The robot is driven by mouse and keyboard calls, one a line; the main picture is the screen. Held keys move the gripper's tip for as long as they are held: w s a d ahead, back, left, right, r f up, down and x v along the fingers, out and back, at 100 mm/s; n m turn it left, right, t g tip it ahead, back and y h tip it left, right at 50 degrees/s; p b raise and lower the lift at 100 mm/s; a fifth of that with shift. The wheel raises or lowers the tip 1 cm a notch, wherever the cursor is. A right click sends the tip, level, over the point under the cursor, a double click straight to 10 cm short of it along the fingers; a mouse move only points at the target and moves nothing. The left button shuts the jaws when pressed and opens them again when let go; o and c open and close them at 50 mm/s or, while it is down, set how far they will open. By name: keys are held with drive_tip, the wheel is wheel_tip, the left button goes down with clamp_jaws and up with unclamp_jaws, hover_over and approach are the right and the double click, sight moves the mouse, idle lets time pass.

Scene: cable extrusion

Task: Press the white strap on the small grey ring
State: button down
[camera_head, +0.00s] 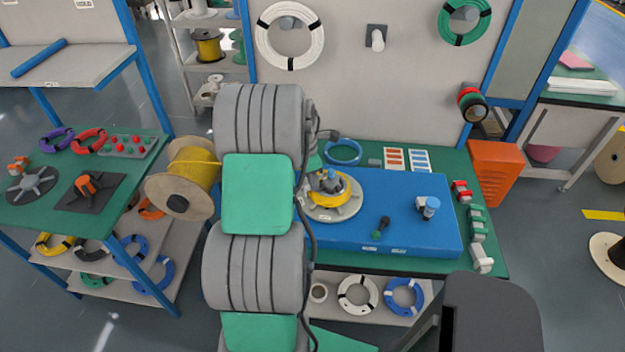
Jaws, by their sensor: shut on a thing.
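My arm, with grey ribbed rolls and green covers, fills the middle of the view and hides much of what is behind it. Only a small part of my gripper (328,179) shows beside the arm, low over a yellow coil (345,192). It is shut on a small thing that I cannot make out. The yellow coil lies on a round pale grey disc (332,214) at the left of the blue mat. I cannot pick out the white strap or the small grey ring there; my arm and gripper cover part of that spot.
The blue mat (400,240) lies on a green bench (490,240). A blue ring (343,151) lies behind. An orange bin (495,172) is at right. A yellow spool (193,170) is left of my arm.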

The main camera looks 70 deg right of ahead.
drive_tip(key=shift+a+f, duration=0.1)
drive_tip(key=shift+f, duration=0.35)
idle(0.7)
drive_tip(key=c, duration=1.3)
unclamp_jaws()
drive_tip(key=shift+r, duration=0.1)
wheel_tip(320, 180, up, 8)
drive_tip(key=p, duration=0.6)
drive_tip(key=shift+r, duration=0.1)
